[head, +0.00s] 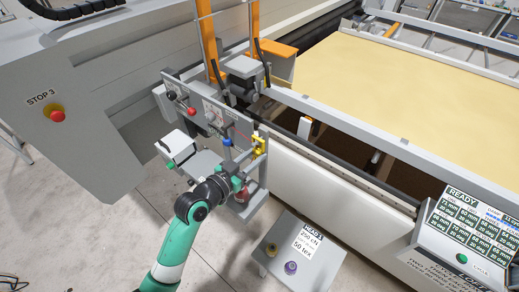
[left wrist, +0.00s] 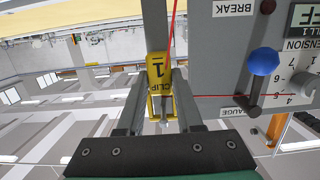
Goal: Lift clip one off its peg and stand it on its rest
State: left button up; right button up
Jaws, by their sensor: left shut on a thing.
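Clip one (left wrist: 158,72) is yellow and marked "CLIP 1" in the left wrist view. It sits between the two grey fingers of my left gripper (left wrist: 158,108), which are shut on it. In the head view the yellow clip (head: 258,143) shows at the right end of the grey control panel, just beyond my left wrist. Whether it is still on its peg cannot be told, as the fingers and panel edge cover that spot. I cannot make out its rest. My right gripper is not in view.
The grey panel (head: 205,112) carries a blue-knobbed lever (left wrist: 264,62) close beside the gripper. A thin red thread (left wrist: 235,96) crosses the panel. A small stand (head: 300,262) with spools is at front. The yellow quilt bed (head: 400,75) lies behind.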

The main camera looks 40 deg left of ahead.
pick_arm(q)
grip_shut()
jog(key=shift+r+p, duration=0.8)
jog(key=shift+r, duration=0.1)
jog(key=shift+s+p, duration=0.35)
jog(key=shift+s, duration=0.85)
jog(key=s, duration=0.4)
jog(key=shift+s+d+p, duration=0.15)
jog(key=shift+s+p, duration=0.15)
jog(key=shift+p, duration=0.05)
